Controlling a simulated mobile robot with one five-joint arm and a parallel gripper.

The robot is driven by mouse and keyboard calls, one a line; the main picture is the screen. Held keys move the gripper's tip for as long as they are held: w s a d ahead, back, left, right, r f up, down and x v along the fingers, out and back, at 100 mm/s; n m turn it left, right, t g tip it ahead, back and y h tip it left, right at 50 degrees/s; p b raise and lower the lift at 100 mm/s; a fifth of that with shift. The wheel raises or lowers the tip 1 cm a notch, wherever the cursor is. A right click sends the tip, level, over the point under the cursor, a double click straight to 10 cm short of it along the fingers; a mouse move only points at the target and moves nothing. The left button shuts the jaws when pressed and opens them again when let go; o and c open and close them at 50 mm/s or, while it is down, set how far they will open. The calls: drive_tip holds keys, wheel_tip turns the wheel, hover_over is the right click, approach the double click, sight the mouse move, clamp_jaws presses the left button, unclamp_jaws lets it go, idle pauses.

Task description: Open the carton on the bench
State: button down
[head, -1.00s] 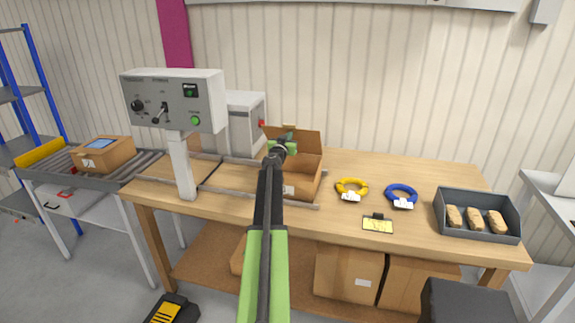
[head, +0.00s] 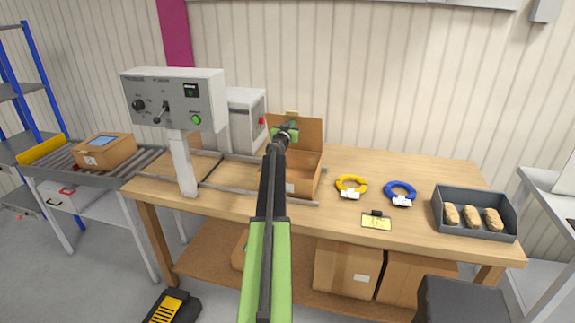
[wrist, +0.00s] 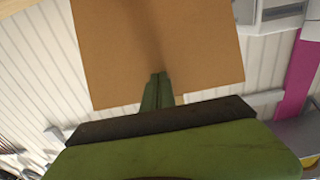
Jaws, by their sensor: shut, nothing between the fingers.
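The brown carton (head: 303,183) stands on the wooden bench (head: 440,173), behind and partly hidden by my arm. Its flap (head: 309,131) stands raised at the back, close to upright. In the wrist view the flap (wrist: 150,45) fills the upper middle as a flat brown panel. My gripper (head: 288,130) is at the flap, above the carton's back edge. In the wrist view my gripper's fingers (wrist: 157,88) are together, with their tips at or very near the flap. I cannot tell whether they touch it. The carton's inside is mostly hidden by my arm.
A control box (head: 175,97) on a post stands left of the carton. Yellow (head: 352,186) and blue (head: 400,192) cable rings, a small yellow display (head: 377,222) and a grey tray (head: 472,225) lie to the right. The bench's back right is clear.

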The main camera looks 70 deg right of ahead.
sight(292, 112)
drive_tip(key=d, duration=0.2)
drive_tip(key=d+r+p, duration=0.1)
drive_tip(key=d, duration=0.2)
drive_tip(key=d+r+p, duration=0.1)
drive_tip(key=d, duration=0.2)
drive_tip(key=shift+w+d+r, duration=0.1)
drive_tip(key=shift+w+r, duration=0.05)
drive_tip(key=shift+w, duration=0.1)
idle(0.5)
drive_tip(key=a+r+p, duration=0.1)
drive_tip(key=a, duration=0.3)
drive_tip(key=a+r+p, duration=0.1)
drive_tip(key=a, duration=0.3)
drive_tip(key=a+r+p, duration=0.1)
drive_tip(key=a, duration=0.3)
drive_tip(key=shift+s, duration=0.4)
drive_tip(key=shift+w, duration=0.1)
